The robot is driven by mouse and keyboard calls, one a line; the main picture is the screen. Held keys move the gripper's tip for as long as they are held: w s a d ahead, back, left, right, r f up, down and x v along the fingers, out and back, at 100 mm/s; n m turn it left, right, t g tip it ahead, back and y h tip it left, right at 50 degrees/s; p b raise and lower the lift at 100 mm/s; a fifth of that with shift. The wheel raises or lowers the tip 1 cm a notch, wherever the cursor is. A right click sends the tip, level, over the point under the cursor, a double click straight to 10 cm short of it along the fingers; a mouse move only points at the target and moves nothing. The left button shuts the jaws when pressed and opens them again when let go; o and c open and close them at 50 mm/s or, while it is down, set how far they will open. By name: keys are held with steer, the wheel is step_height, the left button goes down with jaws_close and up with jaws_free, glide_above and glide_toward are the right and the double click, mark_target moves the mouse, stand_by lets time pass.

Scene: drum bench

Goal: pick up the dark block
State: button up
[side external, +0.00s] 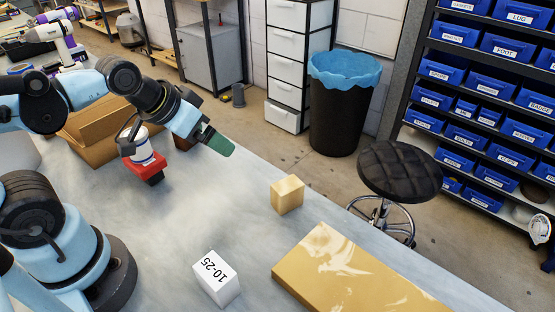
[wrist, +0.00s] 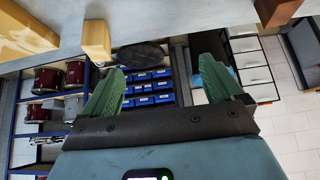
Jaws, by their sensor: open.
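The dark block is a brown block (wrist: 278,10) at the top right of the wrist view, by the table edge. In the side external view a small part of a dark brown block (side external: 184,143) shows behind my arm, mostly hidden. My gripper (side external: 221,144) is above the far table edge, to the right of that block in the picture. In the wrist view its green fingers (wrist: 160,86) are spread apart with nothing between them. The gripper is clear of the block.
A light wooden block (side external: 287,195), a white block marked 10-25 (side external: 217,279) and a gold board (side external: 350,280) lie on the table (side external: 180,235). A red item with a white cylinder (side external: 146,160) and a cardboard box (side external: 90,140) stand near my arm. The table's middle is clear.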

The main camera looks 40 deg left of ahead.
steer(key=shift+w, duration=0.1)
steer(key=w+a+f+n+g+y, duration=0.2)
steer(key=w+a+n+g+y, duration=0.3)
steer(key=n, duration=0.5)
steer(key=w+a+f+n+g+y, duration=0.3)
steer(key=w+a+n+g+y, duration=0.25)
steer(key=n, duration=0.45)
steer(key=shift+t+y, duration=0.45)
steer(key=shift+y, duration=0.3)
steer(key=x, duration=0.4)
steer(key=s+x, duration=0.1)
steer(key=x, duration=0.3)
steer(key=s+x, duration=0.1)
steer(key=x, duration=0.3)
steer(key=shift+a, duration=0.1)
steer(key=c, duration=1.1)
